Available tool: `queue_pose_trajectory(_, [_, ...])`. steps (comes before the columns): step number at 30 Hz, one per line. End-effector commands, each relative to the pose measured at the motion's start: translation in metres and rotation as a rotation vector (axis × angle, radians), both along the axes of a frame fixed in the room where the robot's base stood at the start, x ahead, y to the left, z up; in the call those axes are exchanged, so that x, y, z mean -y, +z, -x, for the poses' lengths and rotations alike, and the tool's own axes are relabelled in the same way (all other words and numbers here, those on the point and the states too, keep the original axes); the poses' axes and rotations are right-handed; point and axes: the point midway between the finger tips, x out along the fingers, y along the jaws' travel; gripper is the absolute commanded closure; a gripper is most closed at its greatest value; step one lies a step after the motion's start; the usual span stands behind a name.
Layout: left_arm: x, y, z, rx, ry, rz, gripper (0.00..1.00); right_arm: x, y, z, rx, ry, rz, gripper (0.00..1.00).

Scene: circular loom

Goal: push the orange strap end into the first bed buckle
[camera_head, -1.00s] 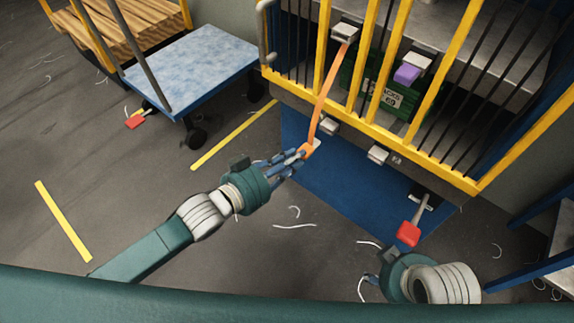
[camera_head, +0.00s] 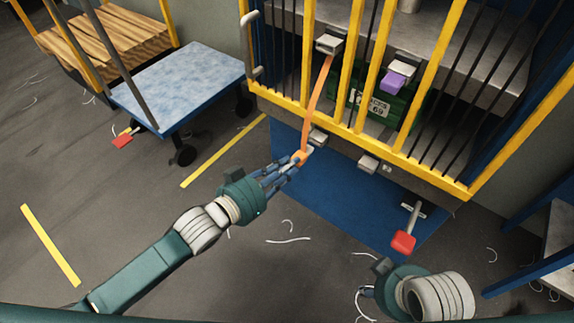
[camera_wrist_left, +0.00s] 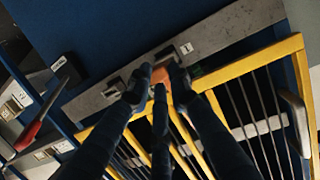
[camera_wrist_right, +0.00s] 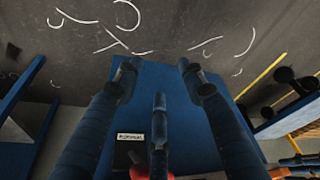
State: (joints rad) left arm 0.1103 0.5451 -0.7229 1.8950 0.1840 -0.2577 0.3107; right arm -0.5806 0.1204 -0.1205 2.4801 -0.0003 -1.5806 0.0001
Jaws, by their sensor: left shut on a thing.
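The orange strap (camera_head: 316,100) hangs from a grey buckle (camera_head: 329,43) at the yellow cage's upper part. My left gripper (camera_head: 298,160) is shut on its lower end. In the left wrist view the orange end (camera_wrist_left: 178,76) sits between my left fingertips (camera_wrist_left: 160,78). The first bed buckle (camera_head: 317,137), grey, is on the bed's lower front edge, just above and right of the strap end. The fingers hide the strap tip, and I cannot tell whether it touches the buckle. My right gripper (camera_wrist_right: 155,75) is open and empty, low at the right in the head view (camera_head: 376,280).
A second bed buckle (camera_head: 369,164) sits farther right on the bed edge. A red-ended pedal (camera_head: 403,242) stands out near my right gripper. Yellow bars (camera_head: 427,80) rise above the bed. A blue-topped cart (camera_head: 180,85) stands left. The floor between is mostly clear, with white scraps.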

Motion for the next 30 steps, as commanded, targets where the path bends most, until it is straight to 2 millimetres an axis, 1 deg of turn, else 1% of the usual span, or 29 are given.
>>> queue_pose_trajectory(3, [0.000,0.001,0.000,0.000,0.000,0.000,1.00,0.000,0.005,0.000,0.000,0.000,0.000,0.60])
queue_pose_trajectory(17, [0.001,0.000,0.000,0.001,-0.001,0.001,1.00,0.000,0.004,0.000,0.000,0.000,0.000,0.60])
queue_pose_trajectory(30, [0.008,0.000,-0.010,0.001,-0.001,0.002,1.00,0.000,0.005,0.000,0.000,0.000,0.000,0.60])
